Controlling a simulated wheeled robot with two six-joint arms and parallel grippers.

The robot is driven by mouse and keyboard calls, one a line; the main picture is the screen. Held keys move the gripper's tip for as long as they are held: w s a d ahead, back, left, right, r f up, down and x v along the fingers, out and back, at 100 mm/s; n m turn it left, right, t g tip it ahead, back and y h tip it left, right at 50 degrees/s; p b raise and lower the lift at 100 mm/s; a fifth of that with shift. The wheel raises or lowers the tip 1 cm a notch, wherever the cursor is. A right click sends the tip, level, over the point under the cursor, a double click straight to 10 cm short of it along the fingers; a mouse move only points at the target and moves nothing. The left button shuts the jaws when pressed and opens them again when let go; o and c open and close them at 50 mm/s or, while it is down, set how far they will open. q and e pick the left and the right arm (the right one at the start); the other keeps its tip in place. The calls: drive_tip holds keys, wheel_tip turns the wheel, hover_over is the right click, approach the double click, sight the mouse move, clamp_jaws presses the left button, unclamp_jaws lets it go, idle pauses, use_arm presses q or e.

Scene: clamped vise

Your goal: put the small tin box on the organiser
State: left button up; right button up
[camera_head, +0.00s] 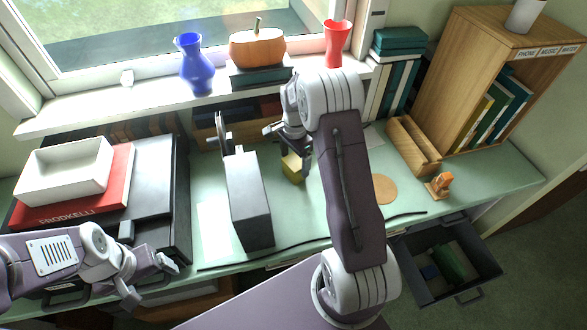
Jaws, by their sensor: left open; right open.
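The small tin box appears to be the small olive-yellow box (292,166) on the green desk, partly hidden by my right gripper. My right gripper (287,143) is open just above and behind it. I cannot tell whether the fingers touch it. The organiser looks to be the tall wooden unit (462,62) at the right, with a labelled top edge and books inside. A white cup (525,14) stands on its top. My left gripper (150,282) is open and empty at the desk's front left, away from the box.
A dark grey block (248,200) stands left of the yellow box. A low wooden holder (415,146), an orange figurine (439,185) and a round tan mat (384,188) are at the right. A white tray (63,170) sits on a red box. An open drawer (447,262) juts out below.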

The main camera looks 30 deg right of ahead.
wheel_tip(320, 180, down, 4)
drive_tip(key=shift+s+a+f, duration=0.15)
drive_tip(key=shift+f, duration=0.2)
drive_tip(key=c, duration=1.8)
drive_tip(key=shift+o, duration=0.2)
wheel_tip(320, 180, up, 5)
drive_tip(key=shift+f, duration=0.2)
drive_tip(key=s+d+r, duration=0.5)
drive_tip(key=s+r, duration=0.1)
drive_tip(key=s, duration=0.4)
drive_tip(key=shift+d+r, duration=0.15)
drive_tip(key=shift+r, duration=0.1)
